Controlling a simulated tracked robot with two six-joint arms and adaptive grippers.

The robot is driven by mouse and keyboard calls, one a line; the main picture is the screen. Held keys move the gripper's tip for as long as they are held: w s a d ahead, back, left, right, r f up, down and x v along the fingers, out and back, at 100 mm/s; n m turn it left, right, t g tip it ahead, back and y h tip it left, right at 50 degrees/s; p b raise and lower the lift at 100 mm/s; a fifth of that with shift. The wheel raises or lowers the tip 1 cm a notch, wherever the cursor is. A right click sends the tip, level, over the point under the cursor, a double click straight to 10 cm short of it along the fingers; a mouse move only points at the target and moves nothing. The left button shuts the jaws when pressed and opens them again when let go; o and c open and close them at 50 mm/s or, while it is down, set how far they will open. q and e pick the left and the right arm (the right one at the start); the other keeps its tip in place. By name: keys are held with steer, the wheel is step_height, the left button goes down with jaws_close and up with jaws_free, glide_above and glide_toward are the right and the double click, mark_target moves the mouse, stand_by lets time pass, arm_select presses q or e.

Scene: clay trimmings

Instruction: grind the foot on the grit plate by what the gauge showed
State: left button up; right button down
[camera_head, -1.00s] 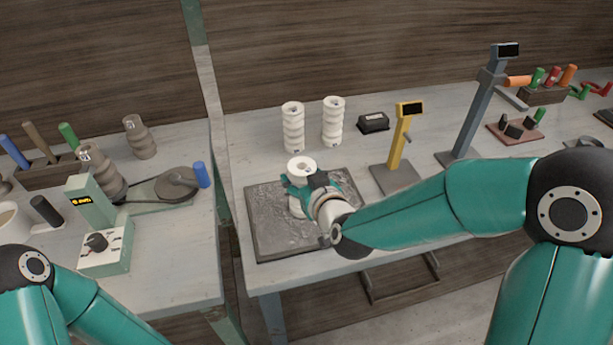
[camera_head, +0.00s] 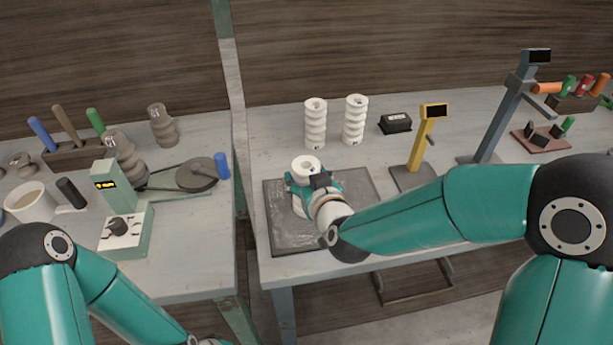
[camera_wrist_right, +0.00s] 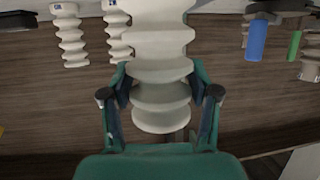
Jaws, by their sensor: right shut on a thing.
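A white ribbed insulator (camera_head: 306,168) stands on the dark grey grit plate (camera_head: 357,205) in the head view. My right gripper (camera_head: 312,190) is shut around its body from the front right. The right wrist view shows the insulator (camera_wrist_right: 160,90) between the two fingers (camera_wrist_right: 160,97). To the right stand a yellow post gauge (camera_head: 421,145) and a taller blue-grey gauge (camera_head: 500,115), both with dark displays. My left arm shows at the lower left, its gripper out of frame.
Two white ribbed insulators (camera_head: 316,124) (camera_head: 355,120) stand behind the plate, with a small black box (camera_head: 396,123) beside them. A gap separates the benches.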

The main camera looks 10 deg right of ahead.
steer(key=d+b, duration=0.2)
steer(key=d, duration=0.5)
steer(key=shift+w+b, duration=0.15)
steer(key=shift+b, duration=0.25)
stand_by(0.5)
steer(key=shift+d, duration=0.1)
steer(key=shift+a+p, duration=0.5)
steer(key=shift+a, duration=3.2)
